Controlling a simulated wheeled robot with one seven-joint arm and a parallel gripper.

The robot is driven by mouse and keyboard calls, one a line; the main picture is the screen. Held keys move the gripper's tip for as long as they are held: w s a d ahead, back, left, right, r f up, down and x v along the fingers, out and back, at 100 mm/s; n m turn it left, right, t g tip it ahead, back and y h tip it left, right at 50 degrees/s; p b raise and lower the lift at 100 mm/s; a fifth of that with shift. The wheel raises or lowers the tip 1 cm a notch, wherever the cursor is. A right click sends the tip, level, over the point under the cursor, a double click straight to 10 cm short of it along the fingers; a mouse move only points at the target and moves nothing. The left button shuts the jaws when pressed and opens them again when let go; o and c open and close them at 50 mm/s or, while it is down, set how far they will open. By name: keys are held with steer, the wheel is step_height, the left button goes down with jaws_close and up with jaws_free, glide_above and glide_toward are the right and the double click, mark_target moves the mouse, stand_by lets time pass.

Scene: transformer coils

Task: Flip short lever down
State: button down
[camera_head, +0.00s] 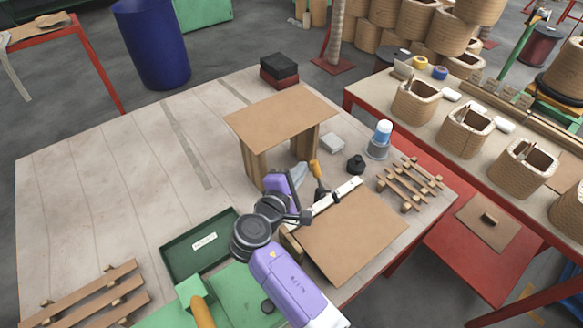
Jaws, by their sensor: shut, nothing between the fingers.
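A short lever with an orange-yellow grip (315,169) stands near the middle of the table, tilted upward with its grip at the top. Its dark lower end meets a pale metal bar (340,193). A second, larger yellow-orange handle (203,312) rises from a green block at the bottom left. My gripper (305,217) is small and dark, just below the lever's foot and close to the left end of the bar. It is shut and holds nothing. I cannot tell whether it touches the bar. My purple arm hides part of the area to its left.
A brown board on legs (281,112) stands behind the lever. A flat brown board (350,238) lies to its right. The table's left side is mostly clear.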

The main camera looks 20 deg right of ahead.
steer(key=shift+s+d+r, duration=0.25)
steer(key=shift+s+d, duration=0.05)
steer(key=shift+s, duration=0.15)
steer(key=shift+s+b, duration=0.1)
steer(key=shift+b, duration=0.3)
